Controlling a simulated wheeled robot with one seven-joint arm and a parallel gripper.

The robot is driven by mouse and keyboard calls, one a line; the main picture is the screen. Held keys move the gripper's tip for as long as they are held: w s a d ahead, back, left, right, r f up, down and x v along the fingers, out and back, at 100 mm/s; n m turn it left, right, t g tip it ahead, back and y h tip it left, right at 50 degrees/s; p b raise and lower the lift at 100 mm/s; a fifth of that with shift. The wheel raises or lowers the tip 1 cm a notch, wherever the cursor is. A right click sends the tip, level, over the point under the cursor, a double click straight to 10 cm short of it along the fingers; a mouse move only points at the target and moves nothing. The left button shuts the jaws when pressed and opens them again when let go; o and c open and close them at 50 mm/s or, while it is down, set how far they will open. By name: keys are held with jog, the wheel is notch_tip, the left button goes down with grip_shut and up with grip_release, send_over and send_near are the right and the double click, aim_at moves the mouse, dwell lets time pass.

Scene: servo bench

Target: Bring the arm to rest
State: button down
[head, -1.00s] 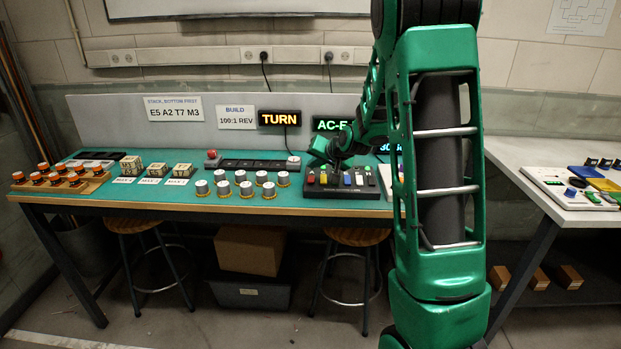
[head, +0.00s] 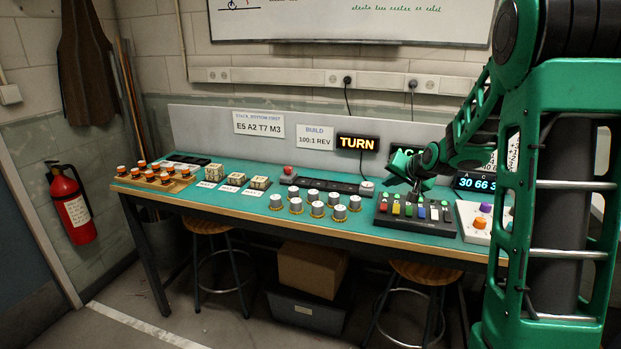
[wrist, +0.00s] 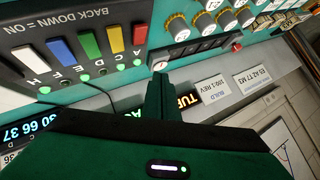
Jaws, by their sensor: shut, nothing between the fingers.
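My green arm stands on the right in the head view and reaches over the bench. My gripper (head: 418,190) is above the back of the switch box (head: 432,224), with nothing held. In the wrist view my gripper (wrist: 160,78) shows as dark green fingers closed together, pointing toward the bench. The switch box (wrist: 28,12) carries coloured rockers, white, blue, green, yellow and red, with lit green lamps and the words "BACK DOWN = ON". I cannot tell the gap between the fingers and the box.
The bench (head: 240,203) holds several silver-capped cylinders (head: 317,208), orange-topped pieces (head: 150,177) on a wooden rack and a red button (head: 289,170). Lit displays, one reading "TURN" (head: 357,142), stand behind. Stools and a box (head: 312,268) are below. Floor at left front is clear.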

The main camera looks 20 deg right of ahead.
jog(key=shift+s, duration=0.15)
jog(key=s+a+g, duration=0.2)
jog(key=s+g, duration=0.1)
jog(key=s, duration=1.2)
jog(key=s+a+f+n+g, duration=0.1)
jog(key=s+a+g, duration=0.2)
jog(key=s, duration=1.2)
jog(key=s+a+g, duration=0.2)
jog(key=s+g, duration=0.2)
jog(key=s, duration=1)
jog(key=shift+s+a+f+n+y, duration=0.3)
jog(key=shift+s+a+n, duration=0.05)
jog(key=shift+s+n, duration=0.05)
jog(key=shift+w+f+g, duration=0.25)
jog(key=shift+w+g, duration=0.05)
jog(key=shift+w, duration=0.35)
